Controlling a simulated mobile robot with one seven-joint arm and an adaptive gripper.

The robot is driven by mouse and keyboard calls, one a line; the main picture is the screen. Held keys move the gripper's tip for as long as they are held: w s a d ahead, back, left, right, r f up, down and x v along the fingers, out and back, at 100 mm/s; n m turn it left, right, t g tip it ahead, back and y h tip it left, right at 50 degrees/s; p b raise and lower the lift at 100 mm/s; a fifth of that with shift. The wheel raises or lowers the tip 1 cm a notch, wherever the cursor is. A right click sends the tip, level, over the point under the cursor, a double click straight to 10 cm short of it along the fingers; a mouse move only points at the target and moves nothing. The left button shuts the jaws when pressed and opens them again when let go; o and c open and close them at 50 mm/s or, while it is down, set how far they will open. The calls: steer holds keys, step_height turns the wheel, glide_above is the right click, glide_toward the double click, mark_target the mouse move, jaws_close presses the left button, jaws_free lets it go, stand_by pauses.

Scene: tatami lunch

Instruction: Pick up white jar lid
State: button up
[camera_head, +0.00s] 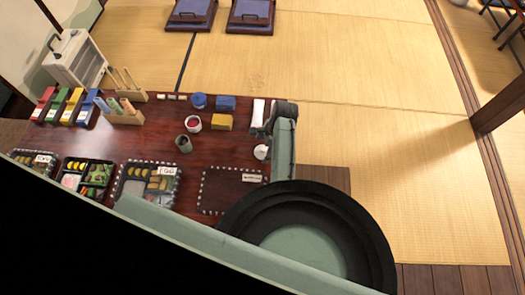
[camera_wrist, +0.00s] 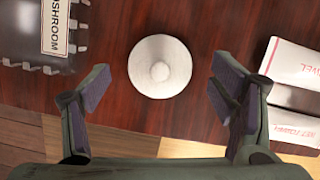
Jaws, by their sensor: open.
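The white jar lid (camera_wrist: 160,66) is a round disc with a small knob in its middle, lying on the dark red wooden table (camera_wrist: 205,30). It sits midway across the wrist view, between and a little beyond my fingertips. My gripper (camera_wrist: 160,88) is open and empty, with one finger on each side of the lid and apart from it. In the head view the lid (camera_head: 261,152) is a small white shape near the table's right edge, beside my arm. My fingers are mostly hidden there.
Wrapped wet towels (camera_wrist: 292,62) lie to the right of the lid. A dark tray labelled "MUSHROOM" (camera_wrist: 22,40) is to its left. A grey-green cup (camera_head: 184,144), a white jar with red contents (camera_head: 193,123), a blue box (camera_head: 226,103) and a yellow box (camera_head: 222,122) stand farther left.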

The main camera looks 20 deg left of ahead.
steer(key=shift+s+a+f, duration=0.1)
steer(key=shift+f, duration=0.4)
steer(key=c, duration=1.1)
steer(key=shift+o, duration=0.2)
